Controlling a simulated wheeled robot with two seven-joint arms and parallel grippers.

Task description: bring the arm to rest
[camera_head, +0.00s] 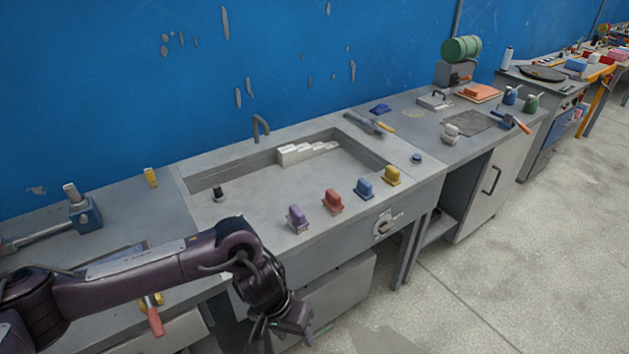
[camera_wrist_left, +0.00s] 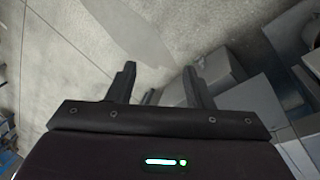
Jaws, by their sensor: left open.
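My left arm (camera_head: 150,268) comes in from the left over the workbench, with its elbow bent near the bench's front edge. My left gripper (camera_head: 285,335) hangs low in front of the bench, below its top. In the left wrist view the two fingers of the gripper (camera_wrist_left: 160,80) are apart, with nothing between them. That view looks toward the concrete floor (camera_wrist_left: 170,30), with grey cabinet parts at its right. My right arm and gripper are not in view.
White stepped blocks (camera_head: 305,152) lie in the recess. A red-handled tool (camera_head: 154,318) is near my forearm. The floor at right (camera_head: 530,240) is clear.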

